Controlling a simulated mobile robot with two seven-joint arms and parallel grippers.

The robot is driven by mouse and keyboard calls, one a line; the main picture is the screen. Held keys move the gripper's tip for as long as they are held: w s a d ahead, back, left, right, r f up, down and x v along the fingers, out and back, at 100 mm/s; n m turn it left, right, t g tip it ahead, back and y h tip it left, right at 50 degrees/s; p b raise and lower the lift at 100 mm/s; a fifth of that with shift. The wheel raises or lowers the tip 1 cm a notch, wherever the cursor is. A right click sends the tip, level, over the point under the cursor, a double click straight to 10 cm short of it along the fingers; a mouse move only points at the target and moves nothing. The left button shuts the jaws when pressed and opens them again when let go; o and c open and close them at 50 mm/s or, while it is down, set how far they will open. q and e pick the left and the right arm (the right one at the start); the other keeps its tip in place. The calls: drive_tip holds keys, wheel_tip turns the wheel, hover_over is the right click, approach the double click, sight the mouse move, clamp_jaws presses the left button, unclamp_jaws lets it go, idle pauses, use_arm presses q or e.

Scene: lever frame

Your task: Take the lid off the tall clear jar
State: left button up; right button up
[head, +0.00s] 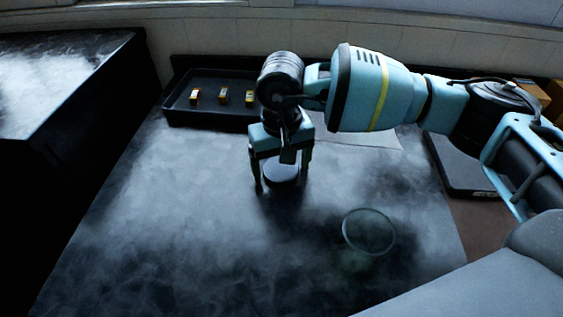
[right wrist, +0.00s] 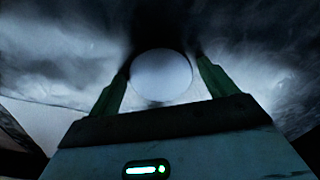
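A clear glass jar (head: 369,232) stands on the dark table at lower right of centre in the head view. Its round rim shows, with no lid visible on it. A round disc that looks like the lid (head: 282,177) lies on the table left of the jar. It shows as a pale disc in the right wrist view (right wrist: 161,76). My right gripper (head: 283,172) points down over this disc, one finger on each side. Small gaps show between fingers and disc, so the gripper looks open around it. My left gripper is not in view.
A black tray (head: 180,112) with several small orange and yellow blocks stands at the back left. A flat dark slab (head: 455,170) lies at the right edge. A pale sheet (head: 365,139) lies under my right arm. The table's front left is clear.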

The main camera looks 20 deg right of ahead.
sight(281, 169)
drive_tip(key=shift+o, duration=0.2)
drive_tip(key=shift+r, duration=0.15)
wheel_tip(281, 169, up, 12)
idle(0.5)
